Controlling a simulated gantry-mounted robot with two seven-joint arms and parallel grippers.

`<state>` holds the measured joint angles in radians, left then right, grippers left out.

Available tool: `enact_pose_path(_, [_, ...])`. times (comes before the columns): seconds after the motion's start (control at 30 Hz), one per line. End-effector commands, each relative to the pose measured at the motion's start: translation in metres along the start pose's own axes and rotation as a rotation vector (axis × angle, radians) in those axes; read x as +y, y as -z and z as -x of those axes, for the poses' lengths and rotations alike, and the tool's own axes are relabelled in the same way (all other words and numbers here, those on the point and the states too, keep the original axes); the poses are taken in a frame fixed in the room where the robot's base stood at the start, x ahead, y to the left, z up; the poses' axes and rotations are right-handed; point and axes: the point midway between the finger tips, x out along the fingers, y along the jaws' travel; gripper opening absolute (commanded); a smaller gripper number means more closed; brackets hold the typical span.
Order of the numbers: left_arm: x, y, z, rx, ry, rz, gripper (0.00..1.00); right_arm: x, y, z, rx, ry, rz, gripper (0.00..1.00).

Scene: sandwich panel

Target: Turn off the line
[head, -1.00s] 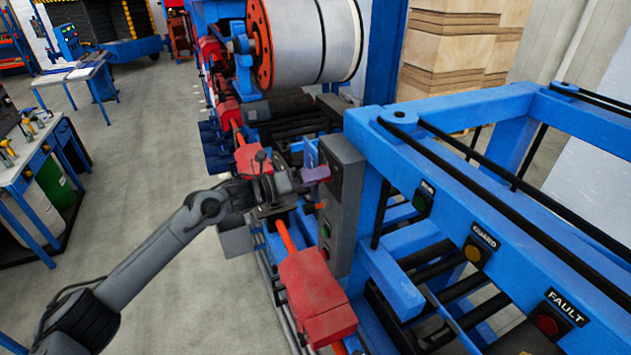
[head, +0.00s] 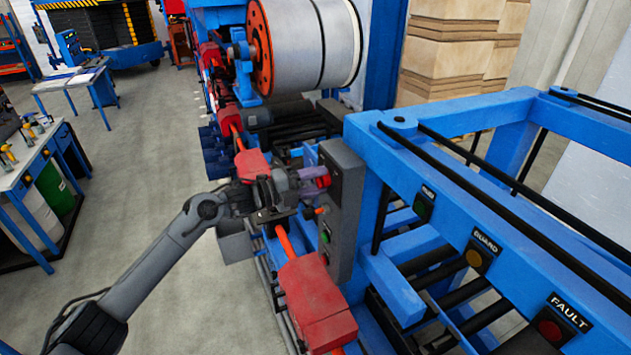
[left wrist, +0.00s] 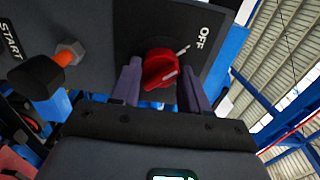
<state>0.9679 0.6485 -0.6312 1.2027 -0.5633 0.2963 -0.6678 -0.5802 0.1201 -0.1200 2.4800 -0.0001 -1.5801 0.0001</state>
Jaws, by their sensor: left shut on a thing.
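A grey control box (head: 347,208) stands on the blue line frame. A red rotary knob (head: 323,181) sits on its upper part. In the left wrist view the red knob (left wrist: 160,68) is beside the word OFF, with a light pointer mark aimed toward the upper right. My left gripper (head: 313,182) is at the knob; in the left wrist view its two fingers (left wrist: 163,88) stand on either side of the knob, shut on it. The fingers partly hide the knob in the head view. My right gripper is not in view.
A orange-and-black lever (left wrist: 50,70) and the START label (left wrist: 10,38) are left of the knob. Red guards (head: 315,295) run along the line. RUN, GUARD and FAULT lamps (head: 549,328) are on the blue frame at right. Open floor (head: 130,190) lies to the left.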

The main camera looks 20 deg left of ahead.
Motion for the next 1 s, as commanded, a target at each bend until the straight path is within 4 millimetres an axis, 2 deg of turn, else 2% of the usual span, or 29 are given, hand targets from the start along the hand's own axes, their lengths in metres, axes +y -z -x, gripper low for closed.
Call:
enact_pose_path(0.5, [-0.0001, 0.0, 0.0, 0.0, 0.0, 0.023, 0.15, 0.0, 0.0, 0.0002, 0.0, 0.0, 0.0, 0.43])
enact_pose_path(0.53, [-0.0001, 0.0, 0.0, 0.0, 0.0, 0.023, 0.46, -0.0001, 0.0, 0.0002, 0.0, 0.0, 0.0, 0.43])
enact_pose_path(0.7, [-0.0001, 0.0, 0.0, 0.0, 0.0, 0.022, 0.7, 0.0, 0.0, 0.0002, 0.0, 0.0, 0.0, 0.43])
enact_pose_path(1.0, [0.0003, -0.0002, 0.0012, 0.0, 0.0, 0.021, 0.7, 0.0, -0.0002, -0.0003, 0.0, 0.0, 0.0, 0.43])
